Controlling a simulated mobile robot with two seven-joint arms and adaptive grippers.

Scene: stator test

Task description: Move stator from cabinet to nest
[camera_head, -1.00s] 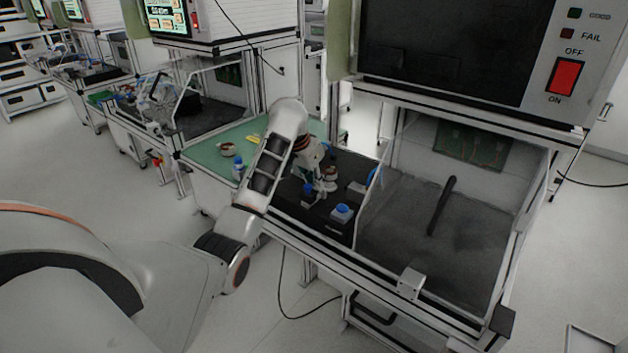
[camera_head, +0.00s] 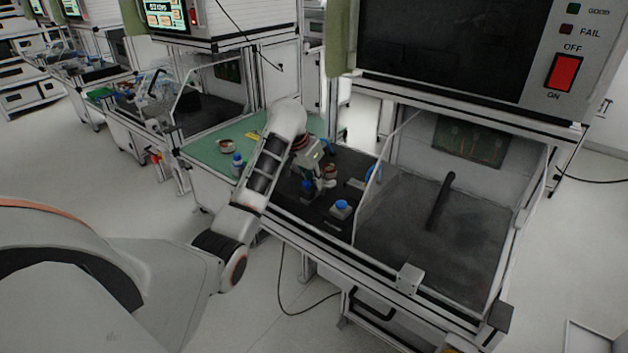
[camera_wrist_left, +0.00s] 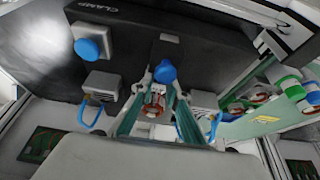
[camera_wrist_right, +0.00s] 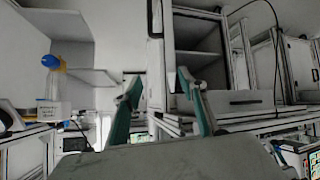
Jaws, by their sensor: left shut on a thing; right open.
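In the left wrist view my left gripper (camera_wrist_left: 154,98) is shut on a copper-wound stator (camera_wrist_left: 153,105), which sits between its green fingertips. In the head view this gripper (camera_head: 325,179) is over the black clamp fixture (camera_head: 283,207), with the stator (camera_head: 330,170) at its tip. In the left wrist view, a blue knob (camera_wrist_left: 164,71) on the fixture (camera_wrist_left: 215,60) is just beyond the stator. I cannot tell whether the stator touches the fixture. My right gripper (camera_wrist_right: 160,95) is open and empty, facing shelves in the right wrist view.
A green mat (camera_head: 205,150) left of the fixture carries a coppery part and a bottle (camera_head: 238,166). The fixture has another blue knob (camera_head: 342,205). A clear panel stands right of it, beside a dark bay with a black bar (camera_head: 440,202).

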